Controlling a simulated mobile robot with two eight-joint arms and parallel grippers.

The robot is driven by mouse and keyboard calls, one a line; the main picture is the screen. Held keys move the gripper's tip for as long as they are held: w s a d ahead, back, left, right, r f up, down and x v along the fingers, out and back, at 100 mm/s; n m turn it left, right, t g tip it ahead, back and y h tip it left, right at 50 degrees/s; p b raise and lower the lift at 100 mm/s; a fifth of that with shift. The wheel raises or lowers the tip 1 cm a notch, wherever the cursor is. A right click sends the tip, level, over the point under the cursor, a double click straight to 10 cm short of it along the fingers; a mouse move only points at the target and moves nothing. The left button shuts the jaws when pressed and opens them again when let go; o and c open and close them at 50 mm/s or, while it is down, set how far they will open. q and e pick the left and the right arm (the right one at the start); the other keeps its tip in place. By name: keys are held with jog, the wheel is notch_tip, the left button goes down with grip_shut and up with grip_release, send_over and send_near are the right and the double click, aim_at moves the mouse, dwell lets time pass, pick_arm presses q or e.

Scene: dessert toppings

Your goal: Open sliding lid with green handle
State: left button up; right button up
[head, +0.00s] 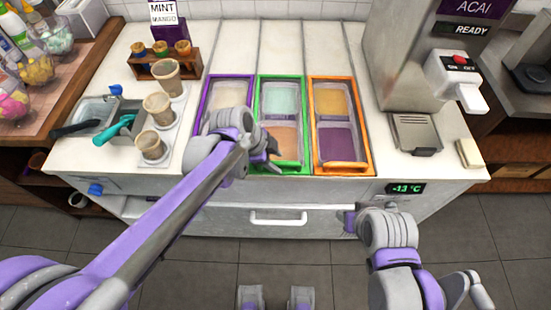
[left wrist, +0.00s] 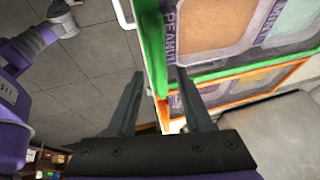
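The green-framed sliding lid (head: 281,80) is the middle of three on the counter freezer. Pale mint and orange-brown contents show through its clear panes. Its front edge is partly hidden by my left arm. My left gripper (head: 272,150) is over the front part of this lid. In the left wrist view the left gripper (left wrist: 156,82) is open and empty, its fingers well apart. The green front bar (left wrist: 151,45) lies just beyond the fingertips. My right arm is low in front of the freezer at right; its fingers cannot be made out.
A purple-framed lid (head: 207,98) lies left and an orange-framed lid (head: 343,171) right of the green one. Cups (head: 165,75) and a scoop tray stand at left. A dispenser (head: 455,80) stands at right. A white drawer handle (head: 278,217) sticks out below.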

pick_arm(q)
grip_shut()
dwell(1.3)
